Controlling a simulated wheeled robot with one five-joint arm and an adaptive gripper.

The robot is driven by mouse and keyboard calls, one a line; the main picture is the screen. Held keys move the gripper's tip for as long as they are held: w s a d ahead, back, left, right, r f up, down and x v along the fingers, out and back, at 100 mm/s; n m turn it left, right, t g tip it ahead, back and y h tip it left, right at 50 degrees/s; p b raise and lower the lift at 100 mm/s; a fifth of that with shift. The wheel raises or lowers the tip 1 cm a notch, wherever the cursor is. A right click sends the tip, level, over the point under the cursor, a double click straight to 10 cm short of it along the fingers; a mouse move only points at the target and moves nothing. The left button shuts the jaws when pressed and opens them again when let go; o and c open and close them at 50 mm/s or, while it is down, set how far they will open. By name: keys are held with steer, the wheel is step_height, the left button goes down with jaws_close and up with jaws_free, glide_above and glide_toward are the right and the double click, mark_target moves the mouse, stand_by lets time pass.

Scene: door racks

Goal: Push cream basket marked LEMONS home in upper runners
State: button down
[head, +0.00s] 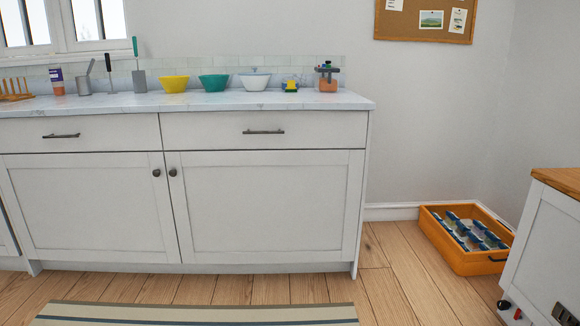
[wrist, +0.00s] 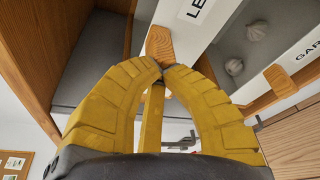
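The cream basket with a label starting "LE" (wrist: 222,12) shows in part at the top of the wrist view; the rest of its label is cut off. A wooden block (wrist: 160,42) sits at its near end, just beyond my fingertips. My gripper (wrist: 166,68) has yellow fingers whose tips come together by this block. They look closed with nothing clearly between them; whether they touch the block I cannot tell. The runners are mostly hidden. The head view shows neither the basket nor my gripper.
A second pale basket front labelled "GAR" (wrist: 305,50) is at the right of the wrist view, with pale bulbs (wrist: 234,67) nearby. A wooden cabinet side (wrist: 30,60) is at left. In the head view, an orange crate (head: 468,262) stands on the floor at right.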

steer(key=shift+d, duration=0.3)
steer(key=shift+s+a, duration=0.15)
steer(key=shift+a, duration=1.9)
steer(key=v, duration=1.1)
steer(key=w+a+r+m+t+y+p, duration=0.2)
steer(key=w+a+r+t+y+p, duration=0.15)
steer(key=w+a+r+p, duration=0.9)
steer(key=w+a+r+m+y+p, duration=0.1)
steer(key=w+a+r+y+p, duration=0.25)
steer(key=a+r, duration=0.45)
steer(key=w+a+r+m+y+p, duration=0.1)
steer(key=w+a+r+y+p, duration=0.15)
steer(key=a+r+p, duration=0.4)
steer(key=s+a+r+m+g+y+p, duration=0.1)
steer(key=s+a+r+m+y+p, duration=0.1)
steer(key=a+r+p, duration=0.6)
steer(key=s+a+r+m+y+p, duration=0.15)
steer(key=a+r, duration=0.35)
steer(key=a, duration=0.8)
steer(key=s+a+r+m+g+y+p, duration=0.1)
steer(key=s+a+r+p, duration=0.3)
steer(key=s, duration=0.3)
steer(key=s+a+r+m+g+y+p, duration=0.1)
steer(key=s+a+r+g+p, duration=0.1)
steer(key=s+a+r+p, duration=0.2)
steer(key=s+a+p, duration=0.2)
steer(key=s, duration=0.1)
steer(key=shift+a+r, duration=0.4)
